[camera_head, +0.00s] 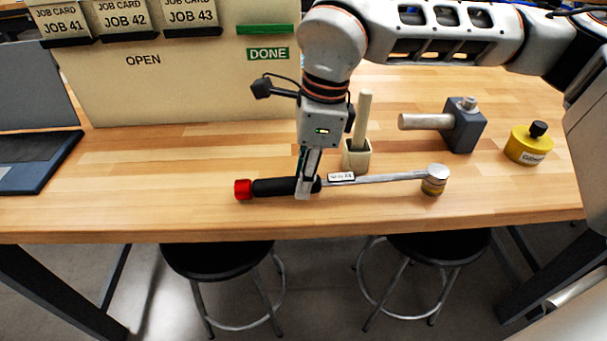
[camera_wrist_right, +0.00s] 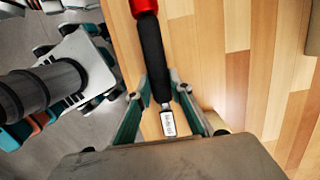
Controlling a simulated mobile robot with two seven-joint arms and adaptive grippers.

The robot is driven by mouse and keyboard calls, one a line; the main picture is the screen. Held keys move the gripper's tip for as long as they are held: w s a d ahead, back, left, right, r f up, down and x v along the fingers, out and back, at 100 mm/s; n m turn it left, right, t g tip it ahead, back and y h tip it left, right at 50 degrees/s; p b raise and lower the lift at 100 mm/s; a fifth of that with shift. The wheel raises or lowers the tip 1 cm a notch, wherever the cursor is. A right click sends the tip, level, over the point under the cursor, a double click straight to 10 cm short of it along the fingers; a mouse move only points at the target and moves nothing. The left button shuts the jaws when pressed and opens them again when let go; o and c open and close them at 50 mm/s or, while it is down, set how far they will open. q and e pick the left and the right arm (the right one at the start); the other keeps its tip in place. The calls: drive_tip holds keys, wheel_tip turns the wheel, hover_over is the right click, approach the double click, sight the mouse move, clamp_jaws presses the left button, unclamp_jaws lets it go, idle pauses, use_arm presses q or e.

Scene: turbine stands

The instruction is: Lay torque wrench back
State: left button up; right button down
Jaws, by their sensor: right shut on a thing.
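The torque wrench (camera_head: 385,177) lies lengthwise along the front of the wooden table, its red end cap (camera_head: 243,189) to the left and its round head to the right. Its black grip also shows in the right wrist view (camera_wrist_right: 151,60). My right gripper (camera_head: 308,190) comes down from above and is shut on the black grip near the shaft. The wrench is at or just above the table top; I cannot tell whether it touches. A small label sits on the shaft beside the gripper. My left gripper is in neither view.
Behind the wrench stand a cream holder (camera_head: 357,155) with an upright rod, a grey block (camera_head: 464,128) with a metal bar and a yellow container (camera_head: 527,145). A board with job cards (camera_head: 160,75) stands at the back. A laptop (camera_head: 35,160) is at left. Stools (camera_head: 217,257) stand below the front edge.

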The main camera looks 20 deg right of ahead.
drive_tip(key=shift+s+f, duration=0.2)
drive_tip(key=shift+f, duration=0.45)
drive_tip(key=c, duration=1.7)
unclamp_jaws()
drive_tip(key=shift+w, duration=0.25)
drive_tip(key=shift+r, duration=0.1)
drive_tip(key=shift+o, duration=0.6)
drive_tip(key=shift+s, duration=0.1)
drive_tip(key=shift+r, duration=0.1)
